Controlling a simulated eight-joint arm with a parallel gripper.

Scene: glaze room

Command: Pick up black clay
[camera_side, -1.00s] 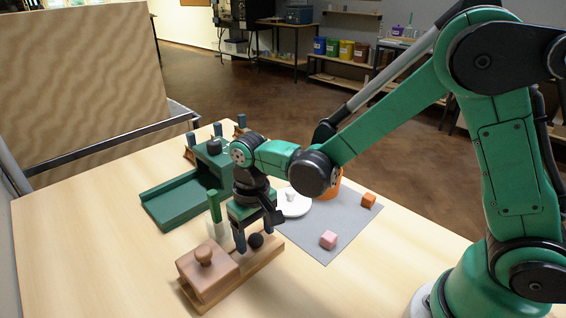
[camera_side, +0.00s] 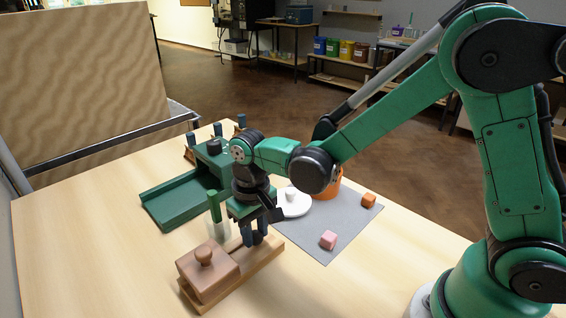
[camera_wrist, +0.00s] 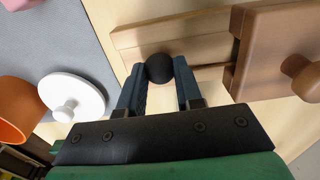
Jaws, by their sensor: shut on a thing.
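The black clay (camera_wrist: 159,68) is a small dark ball at the end of a wooden board (camera_wrist: 140,36). My gripper (camera_wrist: 157,84) is shut on it, one finger on each side. In the side view my gripper (camera_side: 254,238) points down over the board, and the ball (camera_side: 258,238) is mostly hidden between the fingers. I cannot tell whether the ball still touches the board. A wooden block with a round knob (camera_side: 205,258) sits on the board's other end.
A green tray (camera_side: 180,203) lies behind.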

